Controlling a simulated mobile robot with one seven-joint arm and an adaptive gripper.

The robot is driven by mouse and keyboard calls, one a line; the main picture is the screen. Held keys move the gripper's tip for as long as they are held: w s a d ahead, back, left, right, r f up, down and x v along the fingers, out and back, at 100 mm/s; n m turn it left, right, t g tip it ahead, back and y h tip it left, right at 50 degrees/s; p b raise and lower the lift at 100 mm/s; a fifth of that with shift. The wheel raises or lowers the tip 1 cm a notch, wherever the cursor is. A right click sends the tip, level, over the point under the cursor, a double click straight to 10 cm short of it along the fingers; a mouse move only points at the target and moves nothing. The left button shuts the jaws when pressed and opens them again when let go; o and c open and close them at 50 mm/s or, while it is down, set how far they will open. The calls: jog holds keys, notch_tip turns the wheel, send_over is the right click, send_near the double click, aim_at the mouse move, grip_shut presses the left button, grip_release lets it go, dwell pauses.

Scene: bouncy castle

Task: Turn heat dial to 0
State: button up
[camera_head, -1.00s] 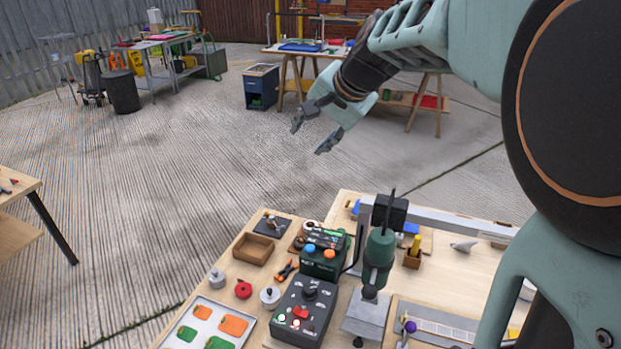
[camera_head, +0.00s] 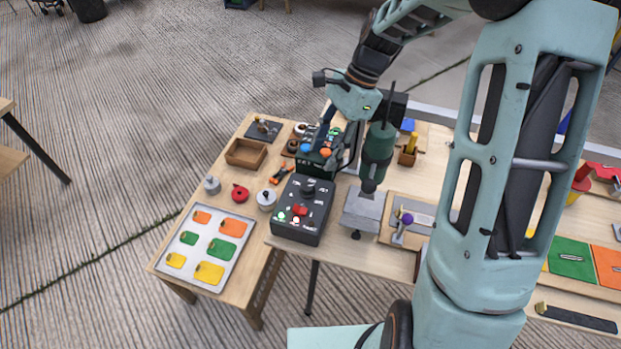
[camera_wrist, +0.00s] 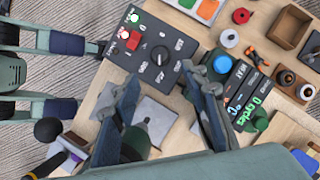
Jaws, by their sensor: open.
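A dark control box (camera_head: 303,210) stands on the wooden table with a round black dial (camera_head: 307,188) on its top face. In the wrist view, the dial (camera_wrist: 160,56) has a pale pointer mark and white labels around it, too small to read surely. A red switch (camera_wrist: 129,39) and lit buttons sit beside it. My gripper (camera_head: 338,135) is above the table, behind the control box and near the green display box. In the wrist view, its two fingers (camera_wrist: 162,85) are spread and empty, and the dial shows beyond the gap between the tips, apart from them.
A green display box (camera_head: 322,150) with blue and orange knobs stands close behind the control box. A tray of coloured tags (camera_head: 205,246), a red disc and a wooden box (camera_head: 246,153) lie left.

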aim_at(308, 186)
jog(key=x, duration=1)
jog(key=shift+d, duration=0.1)
grip_shut()
